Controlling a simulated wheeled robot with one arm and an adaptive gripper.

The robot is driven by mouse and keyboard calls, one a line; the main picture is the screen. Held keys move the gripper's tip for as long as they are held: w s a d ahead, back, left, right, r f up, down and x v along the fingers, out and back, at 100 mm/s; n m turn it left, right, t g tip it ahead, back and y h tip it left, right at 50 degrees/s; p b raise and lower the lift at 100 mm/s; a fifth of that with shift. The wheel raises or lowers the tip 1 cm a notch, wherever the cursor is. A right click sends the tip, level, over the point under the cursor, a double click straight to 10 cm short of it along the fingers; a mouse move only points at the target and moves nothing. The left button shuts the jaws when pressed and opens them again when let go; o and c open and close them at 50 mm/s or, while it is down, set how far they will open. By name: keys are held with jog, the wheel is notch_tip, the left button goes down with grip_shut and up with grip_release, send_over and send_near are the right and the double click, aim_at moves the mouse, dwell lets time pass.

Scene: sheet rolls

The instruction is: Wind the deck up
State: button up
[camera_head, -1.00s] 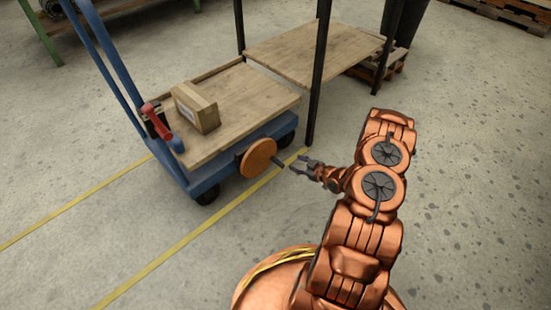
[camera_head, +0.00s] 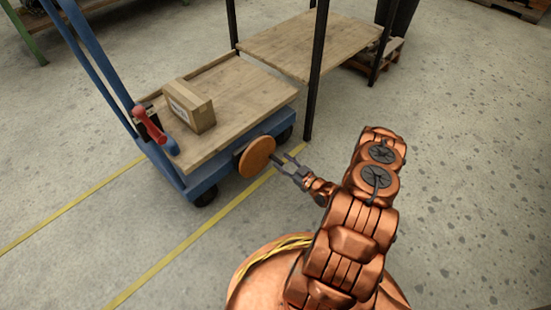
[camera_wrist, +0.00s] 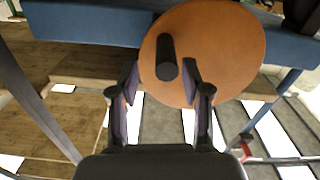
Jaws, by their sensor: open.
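A blue cart carries a wooden deck (camera_head: 235,104) with a cardboard box (camera_head: 190,106) on it. An orange-brown round wheel (camera_head: 256,157) sits on the cart's near side; it also shows in the wrist view (camera_wrist: 215,60). A dark handle peg (camera_wrist: 166,58) sticks out from the wheel. My gripper (camera_head: 290,163) is just right of the wheel in the head view. In the wrist view my gripper (camera_wrist: 160,84) is open, with its fingertips near the peg's end and the peg roughly between them. I cannot tell whether they touch.
A wooden shelf (camera_head: 300,45) on dark posts stands behind the cart, one post (camera_head: 317,80) near my gripper. A red lever (camera_head: 147,125) is at the cart's left end. Yellow lines mark the floor. The floor at right is clear.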

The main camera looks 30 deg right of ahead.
aim_at(271, 153)
jog(key=shift+b+x, duration=0.6)
jog(key=shift+x, duration=1.5)
